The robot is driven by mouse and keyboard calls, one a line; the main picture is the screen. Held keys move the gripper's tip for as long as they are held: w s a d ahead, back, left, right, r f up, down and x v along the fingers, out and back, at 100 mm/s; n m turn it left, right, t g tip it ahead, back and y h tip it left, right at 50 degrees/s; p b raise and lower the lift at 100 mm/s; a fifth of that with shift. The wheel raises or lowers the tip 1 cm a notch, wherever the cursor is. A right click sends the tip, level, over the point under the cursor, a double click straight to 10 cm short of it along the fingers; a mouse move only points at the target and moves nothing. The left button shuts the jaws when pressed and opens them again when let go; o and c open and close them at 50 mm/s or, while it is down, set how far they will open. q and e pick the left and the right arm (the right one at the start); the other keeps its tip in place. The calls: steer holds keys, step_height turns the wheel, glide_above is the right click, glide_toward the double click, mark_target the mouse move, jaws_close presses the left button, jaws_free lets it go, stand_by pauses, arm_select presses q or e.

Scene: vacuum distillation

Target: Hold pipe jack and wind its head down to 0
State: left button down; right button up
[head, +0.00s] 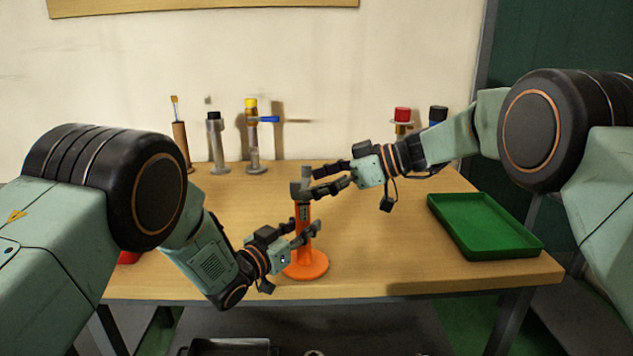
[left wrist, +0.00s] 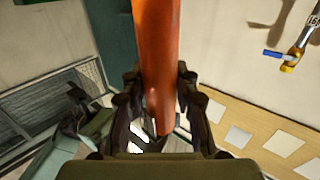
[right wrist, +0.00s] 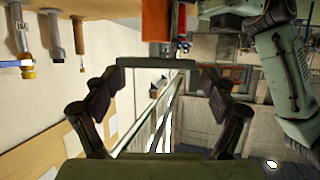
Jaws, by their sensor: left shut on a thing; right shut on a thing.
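The orange pipe jack (head: 306,266) stands upright on its round base near the front middle of the table. Its grey head (head: 306,174) is at the top of the column. My left gripper (head: 309,235) is shut on the orange column, low above the base; the left wrist view shows the column (left wrist: 158,60) between its fingers. My right gripper (head: 322,180) is shut on the grey head from the right; in the right wrist view the head's grey bar (right wrist: 155,66) spans between the fingers. The scale reading is too small to tell.
A wooden table (head: 390,240) carries the jack. A green tray (head: 485,226) lies at the right. Several upright valves and tools stand along the wall, including a yellow-topped one (head: 252,135) and a red-knobbed one (head: 402,116). A red object (head: 129,257) is partly hidden behind my left arm.

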steer(key=shift+f+t, duration=0.2)
steer(key=shift+t, duration=0.1)
steer(key=shift+s+a+m+t+h, duration=0.2)
steer(key=shift+m+t+h, duration=0.4)
steer(key=shift+m+t, duration=0.5)
steer(key=shift+s+a+m+t+h, duration=0.1)
steer(key=shift+s+m+t+h, duration=0.1)
steer(key=shift+m+t+h, duration=0.65)
steer(key=shift+s+r+m+t+h, duration=0.1)
steer(key=shift+m+t+h, duration=0.25)
steer(key=shift+m+t, duration=0.6)
steer(key=shift+m, duration=0.4)
steer(key=shift+d+t+h, duration=0.1)
steer(key=shift+t+h, duration=0.2)
steer(key=o, duration=1)
steer(key=shift+s, duration=0.1)
steer(key=v, duration=1.2)
steer(key=shift+r, duration=0.15)
